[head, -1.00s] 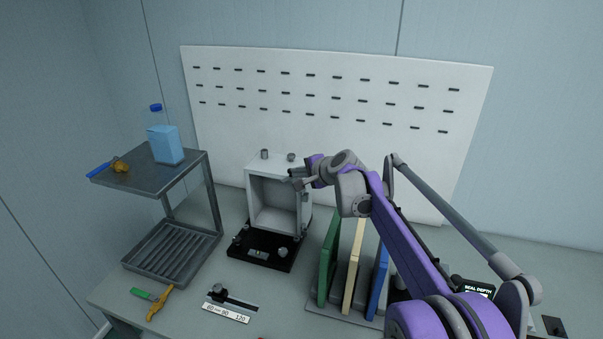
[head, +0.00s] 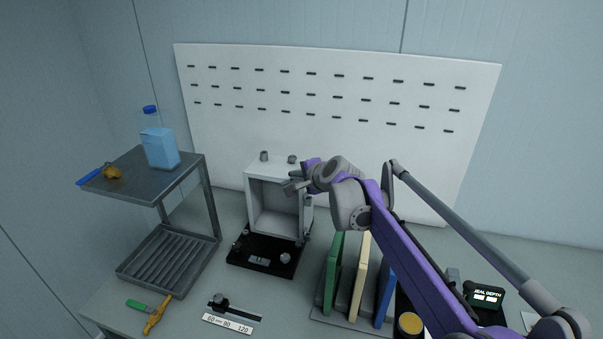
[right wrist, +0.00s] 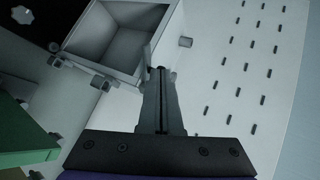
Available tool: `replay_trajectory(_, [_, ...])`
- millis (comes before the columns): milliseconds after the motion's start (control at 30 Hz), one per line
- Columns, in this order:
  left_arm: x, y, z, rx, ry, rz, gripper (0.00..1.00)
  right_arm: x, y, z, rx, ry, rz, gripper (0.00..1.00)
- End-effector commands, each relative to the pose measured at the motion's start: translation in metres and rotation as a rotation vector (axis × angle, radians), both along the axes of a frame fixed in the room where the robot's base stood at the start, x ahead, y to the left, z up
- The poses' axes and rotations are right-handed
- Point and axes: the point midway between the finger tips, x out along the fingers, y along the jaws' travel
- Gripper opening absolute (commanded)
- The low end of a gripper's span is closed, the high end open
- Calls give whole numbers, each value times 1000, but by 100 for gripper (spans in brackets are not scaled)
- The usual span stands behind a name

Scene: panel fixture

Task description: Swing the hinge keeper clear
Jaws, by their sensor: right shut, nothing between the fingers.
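A pale grey open-fronted box (head: 254,205) stands on a black base plate (head: 240,262), with two small round knobs on its top. Small fittings (right wrist: 97,82) show along the box's edge in the right wrist view; I cannot tell which part is the hinge keeper. My right gripper (head: 290,187) is shut and empty at the box's upper right front edge. In the right wrist view its closed fingertips (right wrist: 158,72) lie by the box's rim (right wrist: 140,78); whether they touch it is unclear. My left gripper is out of view.
A two-level metal rack (head: 190,176) with a blue bottle (head: 160,148) stands at the left. Green (head: 334,272), cream (head: 360,275) and blue (head: 384,298) panels stand upright at the front right. A white pegboard (head: 330,130) backs the bench. A slider scale (head: 232,323) lies in front.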

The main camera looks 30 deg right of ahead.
Motion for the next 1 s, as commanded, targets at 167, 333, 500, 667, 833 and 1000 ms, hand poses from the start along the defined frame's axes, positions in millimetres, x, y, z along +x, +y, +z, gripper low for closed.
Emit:
replay_trajectory(167, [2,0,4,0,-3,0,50,5,7,1,-2,0,5,0])
replay_trajectory(333, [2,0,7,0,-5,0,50,11,11,1,-1,0,5,0])
replay_trajectory(500, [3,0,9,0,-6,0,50,15,13,1,-1,0,4,0])
replay_trajectory(667, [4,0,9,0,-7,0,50,18,14,1,0,0,4,0])
replay_trajectory(833, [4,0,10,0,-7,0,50,19,14,0,0,0,4,0])
replay_trajectory(1000, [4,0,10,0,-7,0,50,19,14,0,0,0,4,0])
